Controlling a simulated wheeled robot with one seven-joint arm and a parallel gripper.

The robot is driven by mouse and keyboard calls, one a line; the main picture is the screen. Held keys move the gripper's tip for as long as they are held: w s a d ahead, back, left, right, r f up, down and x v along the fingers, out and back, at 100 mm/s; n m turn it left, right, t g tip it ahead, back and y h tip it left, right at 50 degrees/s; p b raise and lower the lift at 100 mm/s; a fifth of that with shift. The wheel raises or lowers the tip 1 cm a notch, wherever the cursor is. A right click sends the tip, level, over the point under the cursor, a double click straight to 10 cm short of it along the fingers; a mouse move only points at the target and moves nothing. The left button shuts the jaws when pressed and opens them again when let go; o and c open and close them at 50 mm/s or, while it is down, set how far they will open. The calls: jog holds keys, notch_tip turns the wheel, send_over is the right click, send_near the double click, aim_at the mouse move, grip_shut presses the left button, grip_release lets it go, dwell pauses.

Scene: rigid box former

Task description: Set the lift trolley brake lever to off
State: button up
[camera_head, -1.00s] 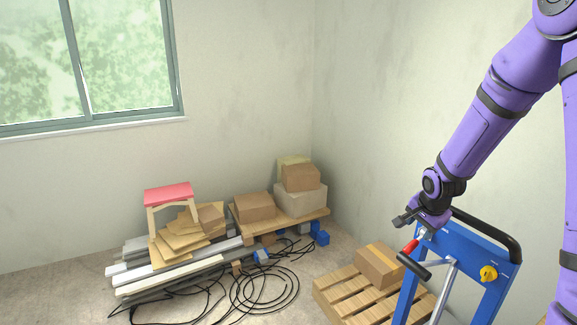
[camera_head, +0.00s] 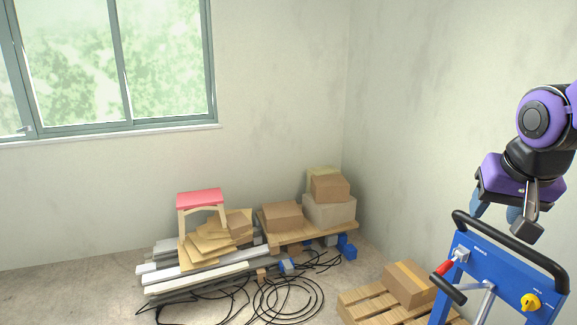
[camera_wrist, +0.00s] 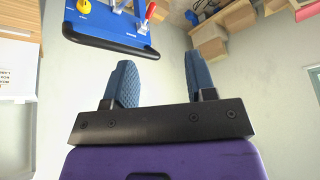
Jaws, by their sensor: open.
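The blue lift trolley panel (camera_head: 500,281) stands at the lower right, with a black push bar (camera_head: 512,248) over its top. The brake lever's red grip (camera_head: 444,267) sticks out from a metal mount at the panel's upper left and slants down to the left. It also shows at the top of the wrist view (camera_wrist: 150,10). Small white lettering beside the mount is too small to read surely. My gripper (camera_head: 497,217) is open and empty above the push bar, apart from the lever. Its blue fingers (camera_wrist: 160,62) are spread in the wrist view.
A yellow knob (camera_head: 530,302) sits on the panel's right. A black-gripped handle (camera_head: 448,289) on a silver rod is just below the red grip. A carton (camera_head: 408,284) lies on a pallet behind the trolley. Cables and boards lie left; the air around my gripper is clear.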

jog(key=s+a+r+n+y, duration=0.1)
jog(key=s+a+n, duration=0.1)
jog(key=s, duration=0.4)
jog(key=s+a+r+n, duration=0.1)
jog(key=s+r+n, duration=0.1)
jog(key=s, duration=0.3)
jog(key=m+h, duration=0.2)
jog(key=m, duration=1.1)
send_over(445, 267)
jog(key=s+a, duration=0.2)
jog(key=s, duration=0.2)
notch_tip(445, 267, down, 27)
jog(key=x, duration=1)
jog(key=shift+w+d+f, duration=0.1)
jog(key=shift+w+f, duration=0.1)
jog(key=shift+w, duration=0.05)
jog(key=shift+c, duration=0.5)
grip_shut()
